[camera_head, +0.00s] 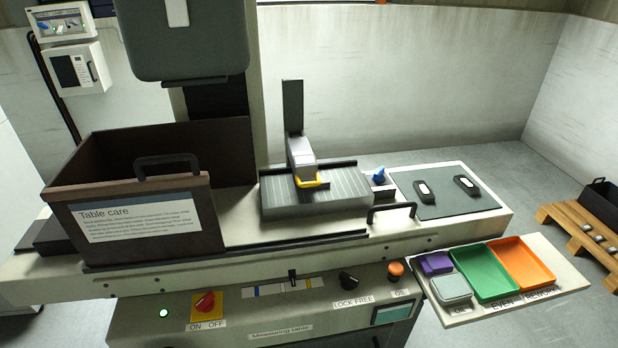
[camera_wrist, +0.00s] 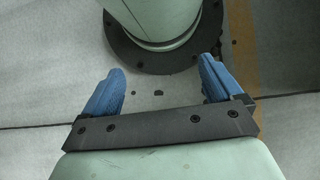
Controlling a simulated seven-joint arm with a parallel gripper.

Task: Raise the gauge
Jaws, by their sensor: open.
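No part is labelled as the gauge, so I cannot tell for certain which one it is. In the head view a dark upright plate (camera_head: 293,105) with a light grey block (camera_head: 301,152) and a yellow handle (camera_head: 312,182) stands on the ribbed grey plate (camera_head: 330,203). Two black oblong pieces with white faces, one on the left (camera_head: 424,192) and one on the right (camera_head: 467,186), lie on a dark mat (camera_head: 444,206). My gripper (camera_wrist: 163,90) shows only in the wrist view, its blue fingers apart and empty above the floor, away from the machine's table.
A brown "Table care" box (camera_head: 222,212) stands on the left of the table. Purple (camera_head: 436,263), green (camera_head: 485,271) and orange (camera_head: 523,263) trays sit on the right shelf. The front panel has a red switch (camera_head: 204,303), a slider (camera_head: 292,275) and a black knob (camera_head: 348,281).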

